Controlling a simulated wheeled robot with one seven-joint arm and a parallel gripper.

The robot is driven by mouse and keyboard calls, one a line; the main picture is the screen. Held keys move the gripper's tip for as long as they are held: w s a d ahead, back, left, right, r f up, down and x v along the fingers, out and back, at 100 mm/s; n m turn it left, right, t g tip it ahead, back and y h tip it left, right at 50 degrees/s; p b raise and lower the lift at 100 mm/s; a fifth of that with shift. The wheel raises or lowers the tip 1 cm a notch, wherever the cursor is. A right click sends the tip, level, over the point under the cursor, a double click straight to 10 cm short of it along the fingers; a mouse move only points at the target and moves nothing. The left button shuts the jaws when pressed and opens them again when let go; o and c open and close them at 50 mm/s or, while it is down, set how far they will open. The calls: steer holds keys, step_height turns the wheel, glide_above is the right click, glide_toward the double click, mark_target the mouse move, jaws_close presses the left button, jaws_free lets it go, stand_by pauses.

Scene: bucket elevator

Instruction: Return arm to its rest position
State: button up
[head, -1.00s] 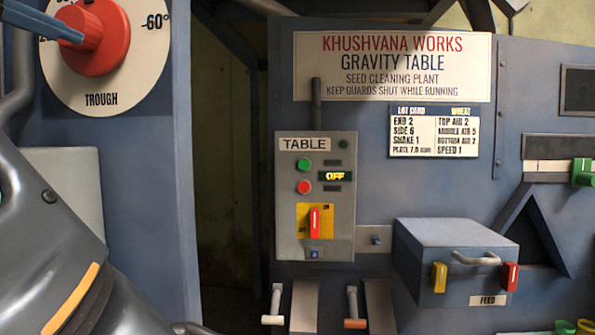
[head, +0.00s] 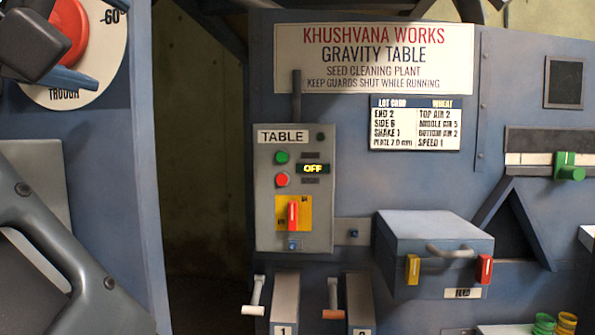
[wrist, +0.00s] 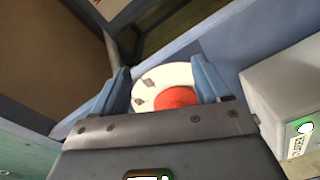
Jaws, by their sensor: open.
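My gripper (head: 98,42) is at the upper left of the head view, in front of the white TROUGH dial (head: 108,55) with its red knob (head: 65,38). Its blue fingers are apart with nothing between them. In the wrist view my gripper (wrist: 160,68) also shows open, with both blue fingers spread. The dial (wrist: 178,74) and red knob (wrist: 176,97) lie beyond the fingers there, partly hidden by the gripper body. I cannot tell the exact gap to the knob. My grey arm fills the lower left of the head view.
A TABLE control box (head: 264,215) reading OFF is mounted at the middle. Two levers (head: 256,293) (head: 333,296) stick out below it. A FEED box (head: 430,230) juts out to the right. A dark gap (head: 200,170) separates the left panel from the gravity table.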

steer(key=w+d+f+g+y, duration=0.1)
steer(key=w+d+f, duration=0.15)
steer(key=f, duration=0.85)
steer(key=w+d+f+g+y, duration=0.1)
steer(key=w+d+f+y, duration=0.15)
steer(key=f, duration=0.85)
steer(key=w+d+f+g+y, duration=0.1)
steer(key=d+f, duration=0.2)
steer(key=f, duration=0.8)
steer(key=s+d+f+m, duration=0.1)
steer(key=s+d+f, duration=0.15)
steer(key=f, duration=0.25)
steer(key=s+d+f, duration=0.1)
steer(key=d+f, duration=0.3)
steer(key=f, duration=0.2)
steer(key=s+d+f+m, duration=0.5)
steer(key=s+d+f, duration=0.6)
steer(key=s+d, duration=0.4)
steer(key=s+d+r+m+h, duration=0.2)
steer(key=s+d, duration=0.3)
steer(key=s, duration=0.5)
steer(key=s+d+r+m+h, duration=0.2)
steer(key=s+d, duration=0.4)
steer(key=s, duration=0.4)
steer(key=r+m, duration=0.1)
steer(key=m, duration=0.1)
steer(key=shift+r+m, duration=0.2)
steer(key=shift+m, duration=0.1)
